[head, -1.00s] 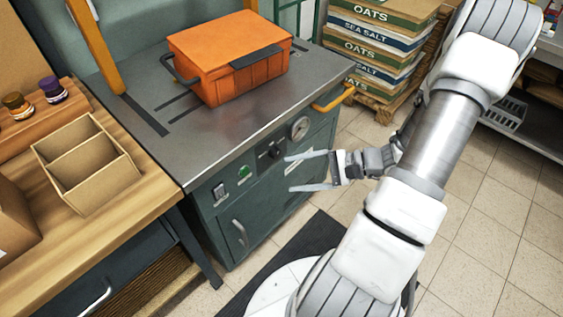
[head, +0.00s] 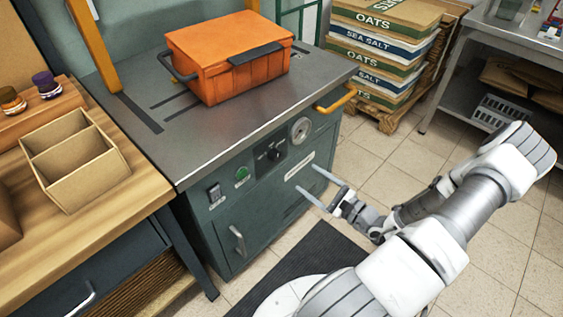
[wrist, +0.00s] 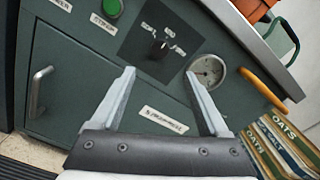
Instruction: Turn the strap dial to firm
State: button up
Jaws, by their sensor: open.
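The strap dial is a black knob (head: 274,154) on a dark square plate on the front panel of the green machine (head: 245,200). In the wrist view the dial (wrist: 159,46) sits ahead of the fingers, with small labels around it too small to read surely. The dial's pointer direction is unclear. My gripper (head: 308,187) is open and empty, to the lower right of the dial and apart from the panel. In the wrist view its two fingers (wrist: 160,75) are spread wide, with the dial a little above and between their tips.
A round gauge (head: 300,130) is right of the dial; a green button (head: 242,174) and a switch (head: 215,192) are left. A yellow handle (head: 336,98) sticks out at the right corner. An orange case (head: 228,62) stands on the machine's top. Stacked sacks (head: 385,48) stand behind right.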

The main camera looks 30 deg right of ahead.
aim_at(278, 158)
jog(key=b+x, duration=0.2)
jog(key=x, duration=1)
jog(key=shift+s, duration=0.1)
grip_shut()
